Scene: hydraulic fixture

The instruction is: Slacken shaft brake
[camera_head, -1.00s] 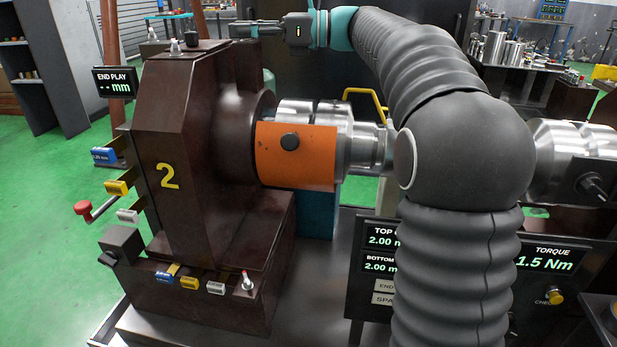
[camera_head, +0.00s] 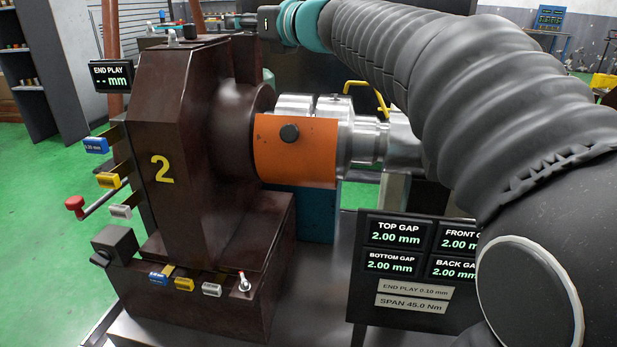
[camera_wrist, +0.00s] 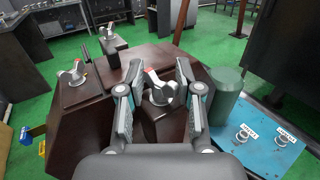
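The dark brown housing marked 2 (camera_head: 165,150) stands at left in the head view. My gripper (camera_head: 237,21) is above and behind its top at the upper edge; its fingers are small there. In the wrist view my gripper (camera_wrist: 159,74) is open. A small silver lever fitting (camera_wrist: 158,94) with a red tip stands on the brown top between the fingers, with space visible on both sides; contact cannot be told. A second, similar lever (camera_wrist: 73,76) is farther left on the housing. No label tells which fitting is the shaft brake. The shaft (camera_head: 366,138) runs right from the orange cover (camera_head: 295,152).
A grey-green cylinder (camera_wrist: 228,96) stands close right of the fingers, beside a blue panel (camera_wrist: 268,125) with two labelled switches. A red-knobbed crank (camera_head: 75,204) sticks out left of the housing. A gap display panel (camera_head: 395,290) stands in front at right.

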